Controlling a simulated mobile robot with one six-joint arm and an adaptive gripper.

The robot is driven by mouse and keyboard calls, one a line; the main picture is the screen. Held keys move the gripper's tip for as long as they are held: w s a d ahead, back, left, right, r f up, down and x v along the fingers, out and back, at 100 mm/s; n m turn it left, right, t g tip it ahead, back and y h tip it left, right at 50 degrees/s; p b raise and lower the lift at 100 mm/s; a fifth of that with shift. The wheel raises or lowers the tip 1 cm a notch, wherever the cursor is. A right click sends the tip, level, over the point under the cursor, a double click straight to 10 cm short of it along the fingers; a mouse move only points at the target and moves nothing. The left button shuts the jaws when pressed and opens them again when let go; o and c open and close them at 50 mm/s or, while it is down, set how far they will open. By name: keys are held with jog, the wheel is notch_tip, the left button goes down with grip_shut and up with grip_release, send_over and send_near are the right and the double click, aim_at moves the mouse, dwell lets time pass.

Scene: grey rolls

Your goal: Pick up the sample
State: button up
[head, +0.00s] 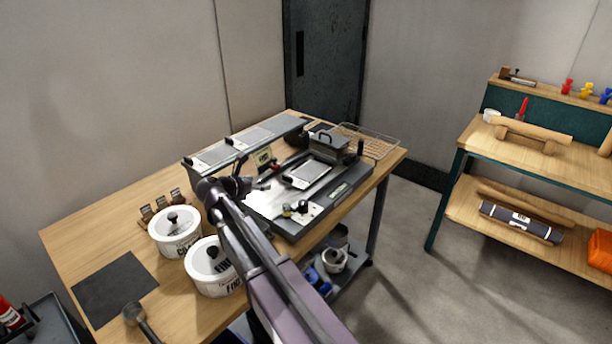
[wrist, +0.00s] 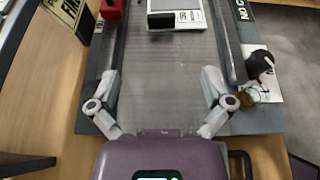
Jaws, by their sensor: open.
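I cannot tell for certain which thing is the sample. A flat grey piece with a white printed edge (head: 308,172) lies on the bench machine (head: 345,190). In the wrist view a grey piece with a white label (wrist: 178,17) shows at the top middle, cut off by the frame edge; it looks like the same piece. My gripper (wrist: 160,85) is open, with its two fingers spread wide over a bare grey plate (wrist: 165,90). Nothing is between the fingers. The labelled piece lies beyond the fingertips. In the head view my arm hides part of the machine.
Two white lidded tubs (head: 175,236) (head: 213,268) and a black mat (head: 115,288) are on the wooden table's left part. A wire rack (head: 370,141) is at its right end. In the wrist view a raised rail (wrist: 232,45) and a red block (wrist: 111,9) flank the plate.

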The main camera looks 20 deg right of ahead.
jog(key=b, duration=0.3)
send_near(286, 177)
jog(key=x, duration=0.3)
jog(key=shift+w+d+f, duration=0.15)
jog(key=shift+f, duration=0.2)
jog(key=shift+x, duration=0.8)
jog(key=shift+d, duration=0.15)
jog(key=shift+b+x, duration=0.95)
jog(key=shift+x, duration=1.55)
jog(key=shift+r, duration=0.1)
jog(key=c, duration=1.3)
jog(key=shift+c, duration=0.2)
jog(key=shift+r, duration=0.2)
